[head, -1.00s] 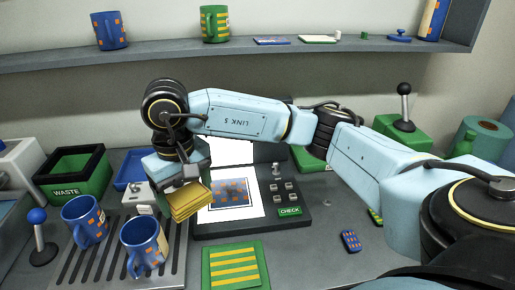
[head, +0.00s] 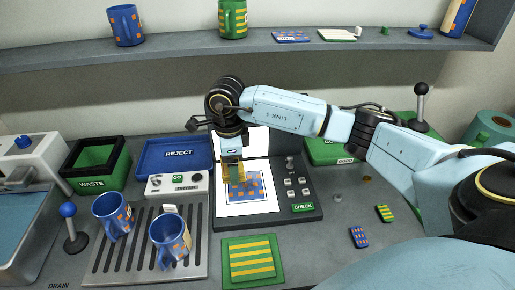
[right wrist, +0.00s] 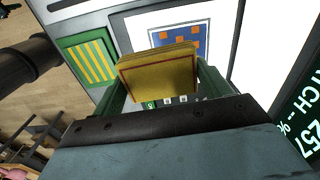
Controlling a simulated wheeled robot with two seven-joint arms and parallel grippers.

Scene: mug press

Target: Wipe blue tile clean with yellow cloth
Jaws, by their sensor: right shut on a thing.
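The yellow cloth (right wrist: 158,76) is a folded pad held between the fingers of my right gripper (right wrist: 160,90). In the head view my right gripper (head: 232,168) points down with the cloth (head: 236,176) over the upper left part of the blue tile. The blue tile (head: 252,192) has orange squares and lies on the white lit panel of the check station. It shows behind the cloth in the right wrist view (right wrist: 190,38). I cannot tell whether the cloth touches the tile. My left gripper is not in view.
The check station (head: 310,215) has buttons on its right. A green and yellow tile (head: 252,272) lies in front. Two blue mugs (head: 112,214) stand on the drain rack (head: 140,268). A blue reject tray (head: 160,158) and green waste bin (head: 98,182) sit behind. A shelf (head: 270,42) runs above.

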